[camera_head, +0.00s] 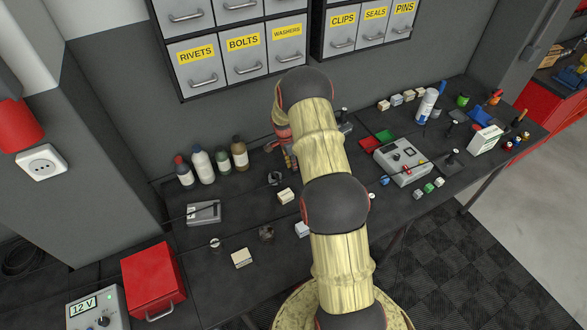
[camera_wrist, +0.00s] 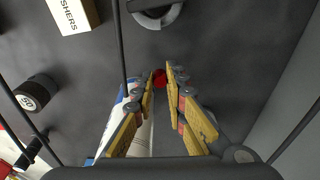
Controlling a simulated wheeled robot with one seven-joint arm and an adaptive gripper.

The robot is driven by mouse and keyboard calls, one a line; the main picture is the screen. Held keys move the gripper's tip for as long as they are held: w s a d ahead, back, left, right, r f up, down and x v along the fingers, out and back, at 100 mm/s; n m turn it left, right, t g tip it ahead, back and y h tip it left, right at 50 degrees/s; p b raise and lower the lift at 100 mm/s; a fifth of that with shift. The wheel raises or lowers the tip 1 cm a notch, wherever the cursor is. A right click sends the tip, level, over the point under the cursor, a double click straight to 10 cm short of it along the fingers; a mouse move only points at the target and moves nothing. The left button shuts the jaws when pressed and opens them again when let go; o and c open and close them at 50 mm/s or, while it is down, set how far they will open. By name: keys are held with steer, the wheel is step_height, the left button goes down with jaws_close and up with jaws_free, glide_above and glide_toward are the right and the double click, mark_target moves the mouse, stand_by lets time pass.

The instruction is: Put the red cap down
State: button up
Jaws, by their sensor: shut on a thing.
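The red cap (camera_wrist: 159,77) is a small red spot between my fingertips in the wrist view. My gripper (camera_wrist: 161,82) is shut on it, with the yellow fingers on either side. In the head view my gripper (camera_head: 288,147) is mostly hidden behind my arm, over the back of the dark workbench, and I cannot make out the cap there. I cannot tell how high the cap is above the bench.
Several bottles (camera_head: 203,165) stand left of my gripper. A box (camera_wrist: 72,14), a ring (camera_wrist: 158,17) and a dark weight (camera_wrist: 37,91) are nearby. Drawers (camera_head: 243,60) hang above. A red box (camera_head: 153,280) sits front left.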

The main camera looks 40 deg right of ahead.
mark_target(293, 174)
step_height(293, 174, down, 3)
steer(key=shift+r, duration=0.15)
steer(key=shift+d+f+p, duration=0.15)
steer(key=shift+f+p, duration=0.2)
steer(key=shift+p, duration=0.15)
steer(key=shift+f+b, duration=0.2)
steer(key=shift+b, duration=0.1)
steer(key=o, duration=0.7)
steer(key=shift+r, duration=0.1)
steer(key=shift+o, duration=0.6)
steer(key=shift+r, duration=0.1)
